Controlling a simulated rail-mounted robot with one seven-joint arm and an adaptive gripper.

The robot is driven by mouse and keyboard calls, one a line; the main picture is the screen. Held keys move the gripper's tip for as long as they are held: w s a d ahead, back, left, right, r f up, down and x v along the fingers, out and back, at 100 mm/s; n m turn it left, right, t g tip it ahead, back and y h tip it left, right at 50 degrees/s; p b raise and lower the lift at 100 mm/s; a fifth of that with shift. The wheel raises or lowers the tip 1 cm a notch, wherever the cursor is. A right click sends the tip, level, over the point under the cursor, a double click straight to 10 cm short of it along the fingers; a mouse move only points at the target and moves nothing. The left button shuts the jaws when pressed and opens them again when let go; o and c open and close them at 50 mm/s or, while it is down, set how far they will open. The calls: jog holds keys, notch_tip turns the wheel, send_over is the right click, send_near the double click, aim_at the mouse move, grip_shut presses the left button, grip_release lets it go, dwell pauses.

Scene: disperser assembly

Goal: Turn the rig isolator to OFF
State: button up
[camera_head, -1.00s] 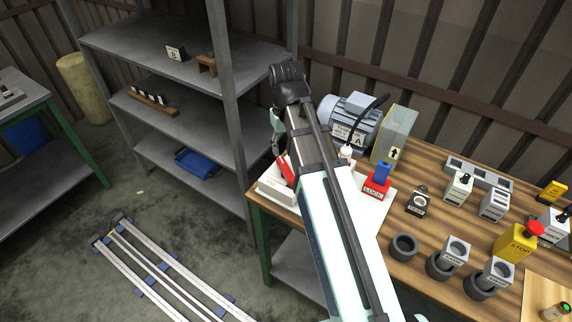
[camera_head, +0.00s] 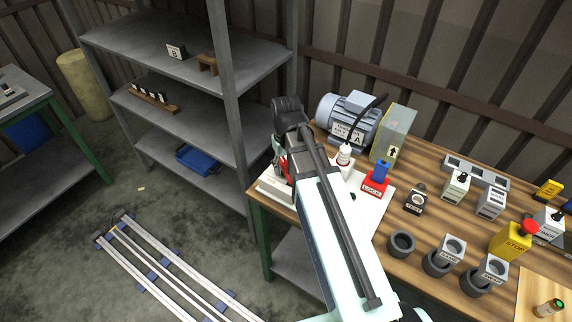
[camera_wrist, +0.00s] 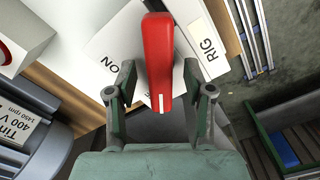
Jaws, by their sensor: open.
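The rig isolator's red handle (camera_wrist: 158,50) stands over a white plate (camera_wrist: 128,32) lettered ON and RIG in the wrist view. A white mark shows on the handle's near end. In the head view the isolator's white base (camera_head: 272,192) sits at the table's left corner, with the red handle (camera_head: 283,166) mostly hidden by my arm. My gripper (camera_wrist: 158,82) is open, with one finger on each side of the handle.
A grey motor (camera_head: 345,112) and a clear guard (camera_head: 394,135) stand behind. Grey shelving (camera_head: 228,100) stands close on the left.

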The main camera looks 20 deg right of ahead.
grip_shut()
jog(key=shift+n, duration=0.4)
jog(key=shift+n+p, duration=0.45)
jog(key=shift+n, duration=2.55)
grip_release()
